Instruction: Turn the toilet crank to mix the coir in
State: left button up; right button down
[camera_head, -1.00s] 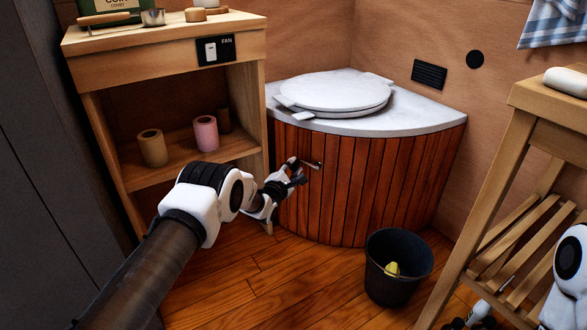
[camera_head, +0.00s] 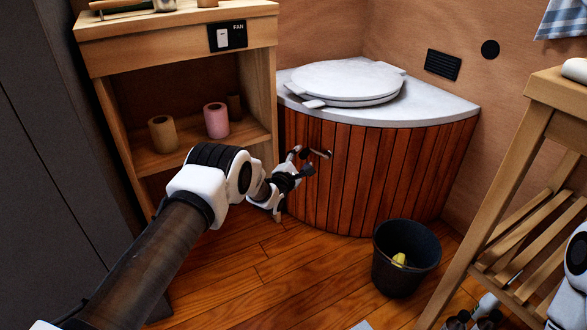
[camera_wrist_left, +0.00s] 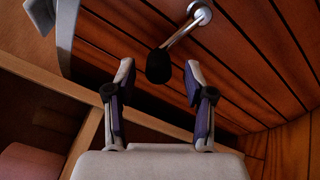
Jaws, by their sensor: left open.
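The toilet crank (camera_head: 320,153) sticks out from the curved wooden front of the toilet cabinet (camera_head: 370,180), below its white top. In the left wrist view its metal arm (camera_wrist_left: 181,33) runs from a round pivot down to a black knob (camera_wrist_left: 158,66). My left gripper (camera_head: 301,161) is open at the crank. In the left wrist view the knob appears between and slightly beyond the fingertips (camera_wrist_left: 158,78), with gaps to both sides. The fingers are not closed on it. My right gripper (camera_head: 474,318) shows only partly, low at the right edge; its fingers are unclear.
A wooden shelf (camera_head: 180,42) with paper rolls stands left of the toilet. A black bucket (camera_head: 405,258) stands on the floor in front. A slatted wooden stand (camera_head: 528,165) is at the right. The toilet's white lid (camera_head: 345,80) is down.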

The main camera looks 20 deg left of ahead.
pick_arm(q)
jog(key=s, duration=1)
jog(key=shift+s+a, duration=0.25)
jog(key=shift+s, duration=0.15)
